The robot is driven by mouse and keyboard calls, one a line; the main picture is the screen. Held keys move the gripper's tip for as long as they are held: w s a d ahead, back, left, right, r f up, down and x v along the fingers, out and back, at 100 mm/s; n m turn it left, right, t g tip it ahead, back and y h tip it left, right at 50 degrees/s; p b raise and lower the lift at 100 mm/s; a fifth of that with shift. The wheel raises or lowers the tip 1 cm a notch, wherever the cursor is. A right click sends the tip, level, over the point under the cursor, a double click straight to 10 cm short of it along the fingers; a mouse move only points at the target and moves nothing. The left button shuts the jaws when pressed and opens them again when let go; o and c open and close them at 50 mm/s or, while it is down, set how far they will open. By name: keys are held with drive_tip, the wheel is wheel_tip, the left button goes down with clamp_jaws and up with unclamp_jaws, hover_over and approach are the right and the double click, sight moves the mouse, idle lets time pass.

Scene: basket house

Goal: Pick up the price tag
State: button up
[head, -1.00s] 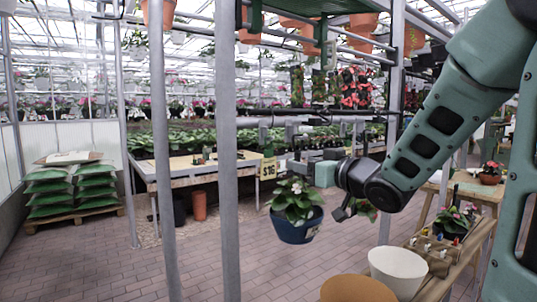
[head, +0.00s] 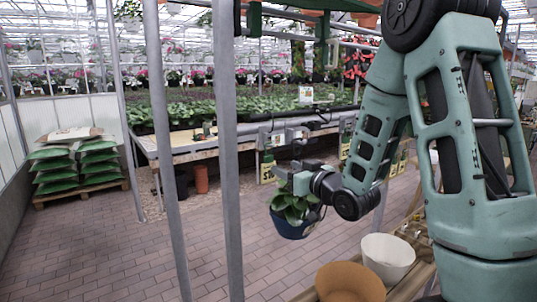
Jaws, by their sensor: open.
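A yellow-green price tag (head: 267,168) hangs upright below the dark rail in front of the potting table, near the middle of the head view. Its print is too small to read now. My gripper (head: 283,173) is open, just right of and slightly below the tag in the picture. I cannot tell whether it touches the tag, and the gap in depth is unclear. A blue pot (head: 293,226) with a green plant shows directly below my gripper, partly hidden by my wrist.
Another yellow-green tag (head: 345,138) hangs further right, by my arm. A grey upright post (head: 228,160) stands left of the gripper. A white pot (head: 388,256) and a tan pot (head: 350,283) stand below right. The brick floor at left is open.

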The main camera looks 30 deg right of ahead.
sight(270, 161)
drive_tip(key=w+p, duration=0.3)
drive_tip(key=shift+w+a, duration=0.1)
drive_tip(key=shift+w, duration=0.1)
drive_tip(key=shift+w+a+r+p, duration=0.1)
drive_tip(key=shift+w+r+p, duration=0.05)
drive_tip(key=shift+w+p, duration=0.35)
drive_tip(key=w+p, duration=0.3)
drive_tip(key=w, duration=0.1)
drive_tip(key=shift+w+a, duration=0.15)
drive_tip(key=shift+a, duration=0.05)
drive_tip(key=c, duration=0.4)
